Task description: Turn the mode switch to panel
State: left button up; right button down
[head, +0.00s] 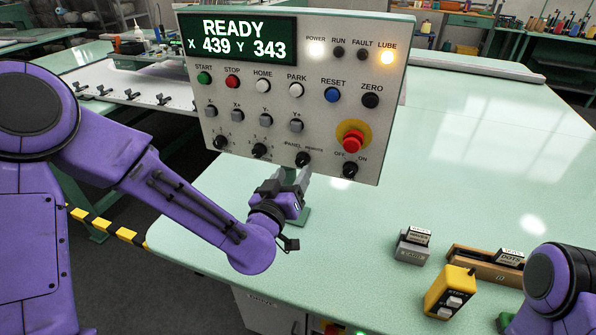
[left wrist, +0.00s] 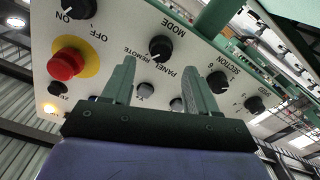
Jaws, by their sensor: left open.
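The mode switch (head: 303,159) is a black knob low on the grey control panel (head: 225,120), under the labels PANEL and REMOTE. It also shows in the left wrist view as the knob marked MODE (left wrist: 161,48), where the picture is upside down. I cannot tell clearly which label its pointer faces. My left gripper (head: 287,177) is open just below the switch in the head view. In the left wrist view its two green fingers (left wrist: 163,75) stand apart with nothing held between them, and the knob is ahead of the gap. My right gripper is not in view.
Close to the mode switch are the section knob (left wrist: 218,82) and the OFF/ON knob (head: 350,170). A red emergency button (head: 352,141) sits above. The display reads READY. A yellow pendant (head: 450,292) and label blocks (head: 412,247) lie on the pale green table.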

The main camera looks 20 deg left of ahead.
aim_at(299, 163)
pick_arm(q)
jog(key=w+p, duration=0.1)
jog(key=w, duration=0.3)
jog(key=shift+w+d, duration=0.1)
jog(key=shift+w, duration=0.1)
jog(key=c, duration=1)
jog(key=shift+f+n, duration=0.1)
jog(key=shift+n, duration=0.2)
jog(key=shift+n+b, duration=0.85)
jog(key=shift+n, duration=0.35)
jog(key=n+b, duration=0.2)
jog(key=n, duration=0.2)
jog(key=shift+f+n, duration=0.15)
jog(key=shift+n, duration=0.15)
jog(key=n+b, duration=0.2)
jog(key=n, duration=0.2)
jog(key=shift+n+b, duration=0.65)
jog(key=shift+n, duration=0.45)
